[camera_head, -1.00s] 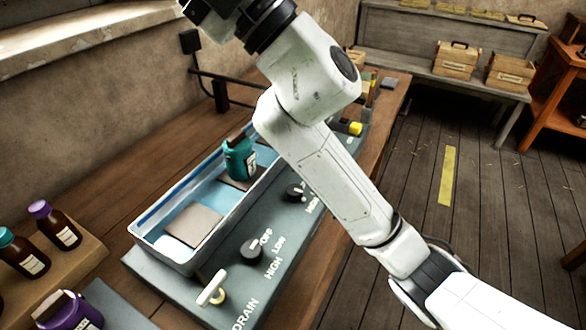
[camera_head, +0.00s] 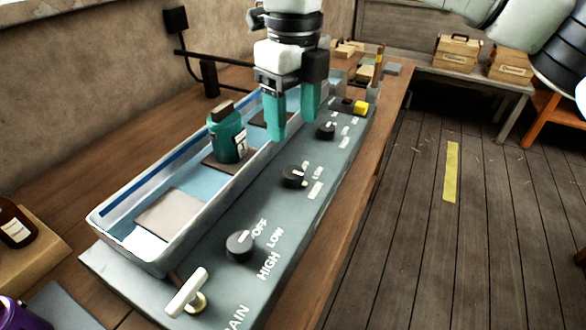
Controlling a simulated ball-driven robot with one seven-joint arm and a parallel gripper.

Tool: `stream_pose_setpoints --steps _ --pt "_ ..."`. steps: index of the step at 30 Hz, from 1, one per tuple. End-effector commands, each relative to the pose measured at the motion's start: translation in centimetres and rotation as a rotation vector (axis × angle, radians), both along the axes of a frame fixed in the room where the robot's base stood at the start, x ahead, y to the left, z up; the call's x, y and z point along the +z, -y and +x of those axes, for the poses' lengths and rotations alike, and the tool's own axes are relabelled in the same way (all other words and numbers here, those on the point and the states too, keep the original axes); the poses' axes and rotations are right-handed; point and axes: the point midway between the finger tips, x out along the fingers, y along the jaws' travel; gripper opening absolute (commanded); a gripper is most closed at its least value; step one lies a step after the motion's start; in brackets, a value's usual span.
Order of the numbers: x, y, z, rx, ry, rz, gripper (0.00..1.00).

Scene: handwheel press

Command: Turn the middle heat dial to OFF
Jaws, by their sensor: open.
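The middle heat dial (camera_head: 294,176) is a black round knob with a pale pointer mark, on the sloping grey panel (camera_head: 215,290) of the bath. Small white labels sit to its right; I cannot tell for sure which one its mark points at. My gripper (camera_head: 292,130) points down with two teal fingers, open and empty. It is above the panel's inner edge, beyond the middle dial and apart from it. The near dial (camera_head: 240,245) has its mark toward OFF. The far dial (camera_head: 326,130) is just right of my fingers.
A blue-lined bath (camera_head: 120,240) holds a teal bottle (camera_head: 228,135) standing on a dark plate. A white-handled drain lever (camera_head: 187,292) rises at the near panel end. A yellow block (camera_head: 360,107) is at the far end. The floor on the right is clear.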

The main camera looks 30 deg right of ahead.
Motion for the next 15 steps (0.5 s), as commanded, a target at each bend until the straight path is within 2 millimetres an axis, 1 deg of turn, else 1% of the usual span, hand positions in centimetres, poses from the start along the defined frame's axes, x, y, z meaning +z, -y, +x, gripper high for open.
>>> stream_pose_setpoints --steps 1,5,15 --pt "-0.3 0.3 0.0 -0.005 -0.004 -0.012 0.65" --pt "-1.6 0.3 -0.1 -0.004 -0.007 -0.010 0.65" --pt "-7.7 0.2 -0.1 -0.001 -0.006 -0.007 0.65"
